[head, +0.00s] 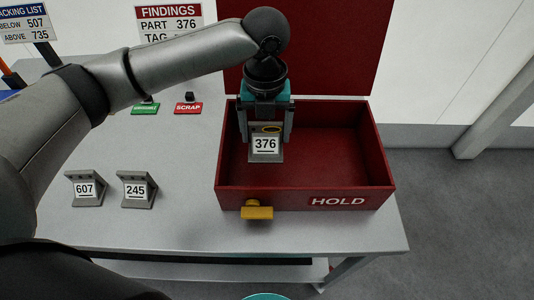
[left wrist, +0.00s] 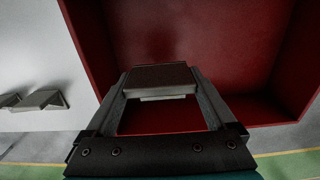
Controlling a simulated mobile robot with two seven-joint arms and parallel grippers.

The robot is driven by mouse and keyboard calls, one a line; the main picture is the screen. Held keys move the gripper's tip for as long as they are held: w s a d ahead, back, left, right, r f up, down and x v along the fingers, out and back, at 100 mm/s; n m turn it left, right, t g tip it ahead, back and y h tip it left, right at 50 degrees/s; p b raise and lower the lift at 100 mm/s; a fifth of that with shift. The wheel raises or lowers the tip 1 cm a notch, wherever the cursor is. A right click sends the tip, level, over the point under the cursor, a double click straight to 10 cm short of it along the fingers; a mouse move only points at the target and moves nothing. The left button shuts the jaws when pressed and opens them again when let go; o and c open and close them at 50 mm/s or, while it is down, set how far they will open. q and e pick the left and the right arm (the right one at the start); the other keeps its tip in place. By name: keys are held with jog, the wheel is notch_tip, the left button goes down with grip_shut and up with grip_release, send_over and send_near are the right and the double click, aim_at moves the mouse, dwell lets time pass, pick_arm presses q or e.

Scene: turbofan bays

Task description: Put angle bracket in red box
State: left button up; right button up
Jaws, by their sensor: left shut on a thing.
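The red box (head: 290,199) has HOLD on its front and a raised lid at the back. It stands on the right of the grey table. My left gripper (head: 266,140) is over the left part of the open box, pointing down. It is shut on a grey angle bracket (head: 265,157) labelled 376. In the left wrist view the bracket (left wrist: 160,78) is between the two fingers, with the red box wall (left wrist: 85,40) around it. I cannot tell whether the bracket touches the box floor. My right gripper is not in view.
Two more angle brackets, labelled 607 (head: 84,189) and 245 (head: 136,190), stand on the table to the left. A yellow latch (head: 257,211) sticks out at the box front. Green (head: 145,108) and red SCRAP (head: 188,108) buttons are behind. A findings sign (head: 169,20) reads PART 376.

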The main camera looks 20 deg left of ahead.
aim_at(266, 124)
pick_arm(q)
notch_tip(266, 124, down, 2)
jog(key=shift+f, duration=0.1)
notch_tip(266, 124, down, 5)
jog(key=shift+f+b, duration=0.1)
jog(key=shift+b, duration=0.65)
jog(key=o, duration=1.2)
jog(key=shift+f, duration=0.1)
jog(key=shift+o, duration=0.2)
notch_tip(266, 124, up, 12)
jog(key=p, duration=0.2)
jog(key=shift+r+p, duration=0.2)
jog(key=shift+p, duration=0.2)
